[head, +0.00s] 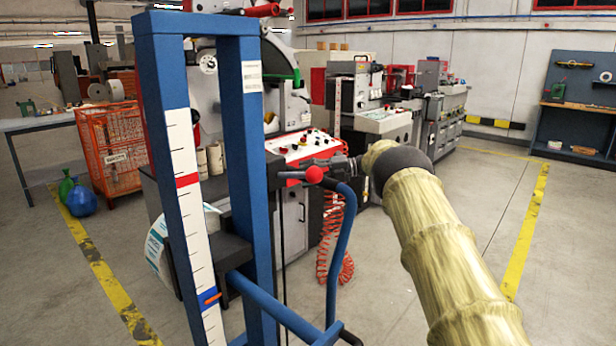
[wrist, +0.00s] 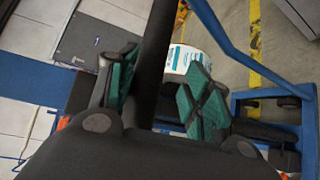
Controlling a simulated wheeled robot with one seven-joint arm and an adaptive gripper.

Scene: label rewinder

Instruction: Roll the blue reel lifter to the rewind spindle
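The blue reel lifter (head: 251,150) stands upright close in front of me, with a ruled white scale on its mast. A white reel with blue print (head: 158,255) shows low behind the mast; it also shows in the wrist view (wrist: 181,60). My gripper (head: 328,170) is at the lifter's handle, beside a red knob (head: 314,174). In the wrist view its teal-padded fingers (wrist: 160,88) lie on both sides of the dark handle bar (wrist: 162,45) and appear shut on it. The rewinder (head: 292,150) stands behind the lifter. I cannot make out the rewind spindle; the mast covers part of the machine.
An orange mesh cage (head: 108,150) and green and blue bags (head: 80,195) stand at the left by a table (head: 40,123). More machines (head: 380,120) line the back. Open floor (head: 475,210) lies at the right, with a yellow line (head: 527,225). A red coiled hose (head: 331,235) hangs behind the handle.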

